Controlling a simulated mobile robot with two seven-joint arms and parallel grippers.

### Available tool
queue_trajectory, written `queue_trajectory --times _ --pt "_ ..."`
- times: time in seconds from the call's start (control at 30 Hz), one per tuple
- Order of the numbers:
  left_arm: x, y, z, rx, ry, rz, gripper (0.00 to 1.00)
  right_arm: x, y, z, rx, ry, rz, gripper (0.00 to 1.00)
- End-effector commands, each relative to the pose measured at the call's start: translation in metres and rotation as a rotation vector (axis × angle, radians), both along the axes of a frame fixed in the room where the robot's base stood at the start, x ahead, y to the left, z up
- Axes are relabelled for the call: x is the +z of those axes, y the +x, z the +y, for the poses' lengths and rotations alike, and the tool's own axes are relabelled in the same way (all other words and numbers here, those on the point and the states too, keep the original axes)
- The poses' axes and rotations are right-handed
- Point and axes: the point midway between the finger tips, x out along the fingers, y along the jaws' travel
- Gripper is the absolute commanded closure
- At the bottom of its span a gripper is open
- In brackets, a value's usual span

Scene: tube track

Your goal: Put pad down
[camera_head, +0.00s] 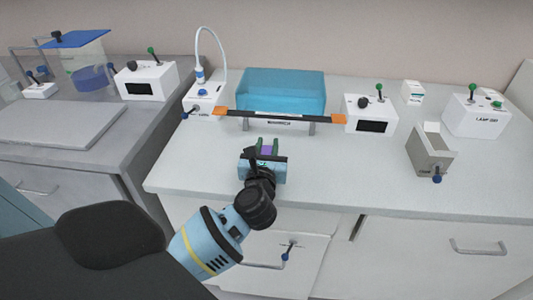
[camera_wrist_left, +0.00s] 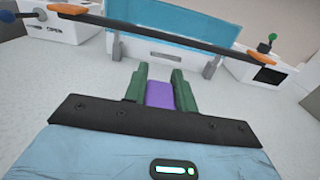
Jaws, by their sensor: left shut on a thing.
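My left gripper (camera_head: 264,147) is over the front middle of the white bench, in front of the blue tank. Its two green fingers are shut on a small purple pad (camera_head: 266,151). In the left wrist view the pad (camera_wrist_left: 160,94) sits between the fingertips of the left gripper (camera_wrist_left: 160,80), above or at the bench top; I cannot tell whether it touches. The underside of the pad is hidden. My right gripper is in neither view.
A black bar with orange ends (camera_head: 280,117) spans in front of the blue tank (camera_head: 283,92). White boxes with knobs stand left (camera_head: 203,103) and right (camera_head: 370,115) of it. A grey open bin (camera_head: 430,150) stands farther right. The bench (camera_head: 350,175) is clear between gripper and bin.

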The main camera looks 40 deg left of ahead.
Motion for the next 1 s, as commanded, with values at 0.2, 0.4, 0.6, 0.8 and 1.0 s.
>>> queue_trajectory --times 0.2,0.4,0.6,0.8,1.0 --pt "0.007 0.0 0.0 0.001 -0.001 -0.002 0.99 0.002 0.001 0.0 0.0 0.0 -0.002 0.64" --pt "0.03 0.0 0.0 0.001 -0.003 -0.005 0.99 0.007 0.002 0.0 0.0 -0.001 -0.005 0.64" --pt "0.037 -0.025 -0.015 -0.001 -0.006 0.0 0.99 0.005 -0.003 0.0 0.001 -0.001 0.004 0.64" --pt "0.041 -0.07 -0.042 0.0 -0.006 0.002 0.99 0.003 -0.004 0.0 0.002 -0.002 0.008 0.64" --pt "0.045 -0.107 -0.066 -0.001 -0.004 0.002 0.99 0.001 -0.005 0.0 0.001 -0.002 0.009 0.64"
